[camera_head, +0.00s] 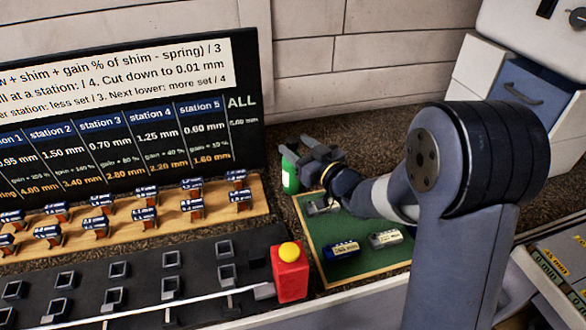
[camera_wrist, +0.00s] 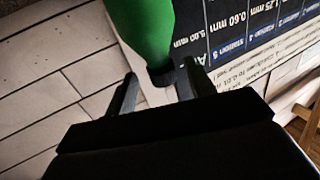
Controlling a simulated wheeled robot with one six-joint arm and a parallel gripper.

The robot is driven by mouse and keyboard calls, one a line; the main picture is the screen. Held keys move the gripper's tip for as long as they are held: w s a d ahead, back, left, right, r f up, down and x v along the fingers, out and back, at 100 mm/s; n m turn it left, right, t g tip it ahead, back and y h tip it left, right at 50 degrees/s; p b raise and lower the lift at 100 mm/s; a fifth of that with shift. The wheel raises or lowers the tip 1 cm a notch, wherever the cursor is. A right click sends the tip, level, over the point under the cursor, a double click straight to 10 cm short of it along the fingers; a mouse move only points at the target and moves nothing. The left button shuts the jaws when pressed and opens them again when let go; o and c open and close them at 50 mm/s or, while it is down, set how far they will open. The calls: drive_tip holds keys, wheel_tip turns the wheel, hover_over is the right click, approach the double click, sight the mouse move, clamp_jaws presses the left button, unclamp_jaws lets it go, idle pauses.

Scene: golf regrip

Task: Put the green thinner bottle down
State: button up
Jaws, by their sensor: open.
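The green thinner bottle (camera_head: 290,176) stands at the back of the counter, beside the left back corner of the green tray and near the right end of the black board. My gripper (camera_head: 292,151) is at the bottle's upper part, with its fingers open. In the wrist view the bottle (camera_wrist: 147,28) shows as a green body with a dark end between the two spread fingers of my gripper (camera_wrist: 158,88). I cannot tell whether either finger touches it. My arm comes in from the right and hides part of the tray.
The green tray (camera_head: 318,228) holds a blue labelled block (camera_head: 341,250), a grey block (camera_head: 386,238) and a small metal piece (camera_head: 322,206). A red block with a yellow button (camera_head: 290,272) stands left of it. The black station board (camera_head: 250,150) rises close by. Bare counter lies behind the tray.

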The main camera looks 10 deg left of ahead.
sight(289, 140)
drive_tip(key=p+x, duration=0.1)
drive_tip(key=x, duration=0.3)
drive_tip(key=shift+a+r, duration=0.1)
drive_tip(key=shift+a, duration=0.1)
clamp_jaws()
idle(0.3)
